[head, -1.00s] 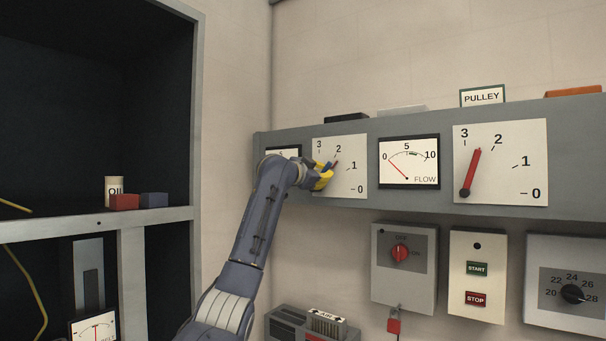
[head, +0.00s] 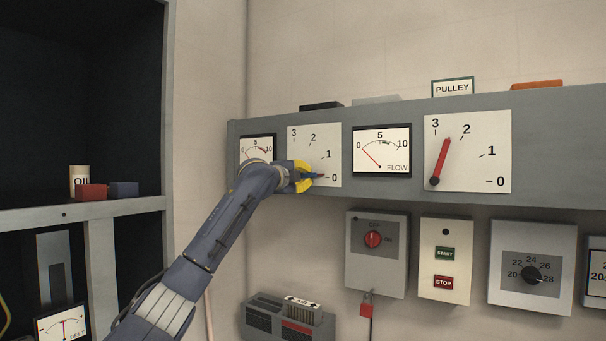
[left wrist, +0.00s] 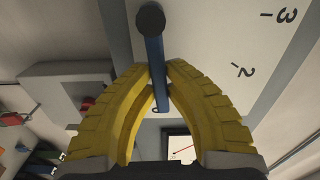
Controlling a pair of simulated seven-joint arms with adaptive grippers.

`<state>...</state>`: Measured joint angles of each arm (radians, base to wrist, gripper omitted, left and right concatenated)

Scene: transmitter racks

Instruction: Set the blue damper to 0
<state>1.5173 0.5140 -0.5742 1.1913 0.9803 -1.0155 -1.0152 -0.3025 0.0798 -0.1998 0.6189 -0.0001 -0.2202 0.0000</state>
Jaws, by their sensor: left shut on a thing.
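The left dial plate (head: 313,150) is white, marked 3, 2, 1 and 0. Its blue damper lever (head: 315,175) lies nearly level and points right, at about the 0 mark. My left gripper (head: 304,177), with yellow fingers, is shut on the lever and hides its left part. In the left wrist view the blue lever (left wrist: 154,62) runs from a dark round pivot down between the two yellow fingertips (left wrist: 160,76). My right gripper is not in view.
To the right, a FLOW meter (head: 381,158) and a dial with a red lever (head: 441,160) share the grey panel. Switch boxes (head: 377,270) hang below. A dark cabinet with an oil can (head: 80,181) stands at left.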

